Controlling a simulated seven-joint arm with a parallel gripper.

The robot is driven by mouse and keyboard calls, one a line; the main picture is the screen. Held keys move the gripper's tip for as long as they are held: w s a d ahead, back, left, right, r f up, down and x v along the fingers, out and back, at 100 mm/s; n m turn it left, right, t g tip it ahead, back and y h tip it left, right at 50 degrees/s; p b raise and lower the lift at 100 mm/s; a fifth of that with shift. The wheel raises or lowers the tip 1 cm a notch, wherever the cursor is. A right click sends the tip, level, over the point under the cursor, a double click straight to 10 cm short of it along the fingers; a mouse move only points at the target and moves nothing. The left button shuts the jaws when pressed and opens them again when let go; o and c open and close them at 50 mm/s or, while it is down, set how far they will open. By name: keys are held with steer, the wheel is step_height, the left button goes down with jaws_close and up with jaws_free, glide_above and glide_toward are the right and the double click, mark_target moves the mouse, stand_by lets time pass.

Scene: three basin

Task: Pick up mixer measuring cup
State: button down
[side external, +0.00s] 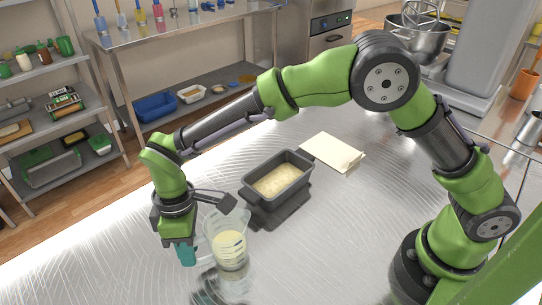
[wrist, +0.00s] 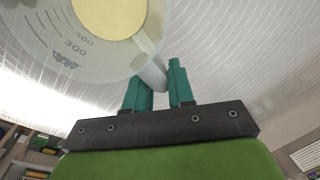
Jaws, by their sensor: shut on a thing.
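The measuring cup (side external: 229,243) is clear with pale yellow contents and stands upright at the table's near left. It also shows in the wrist view (wrist: 75,48), with printed marks on its wall and its handle between my fingers. My gripper (side external: 187,256) is at the cup's left side, pointing down, its teal fingers shut on the handle. In the wrist view the two fingers (wrist: 162,80) sit on either side of the handle. I cannot tell whether the cup's base touches the table.
A dark loaf pan (side external: 250,190) with pale contents stands just behind and right of the cup. A folded cream cloth or paper (side external: 332,151) lies beyond it. A stand mixer (side external: 470,60) is at the back right. Bare metal table (side external: 330,235) lies right of the cup.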

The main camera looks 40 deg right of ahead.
steer(key=shift+r, duration=1.55)
steer(key=shift+s+d+r, duration=0.2)
steer(key=s+d+r, duration=0.1)
steer(key=s+d, duration=0.9)
steer(key=s, duration=0.1)
steer(key=shift+d+r, duration=0.15)
steer(key=shift+d, duration=0.2)
steer(key=c, duration=1.5)
jaws_free()
jaws_close()
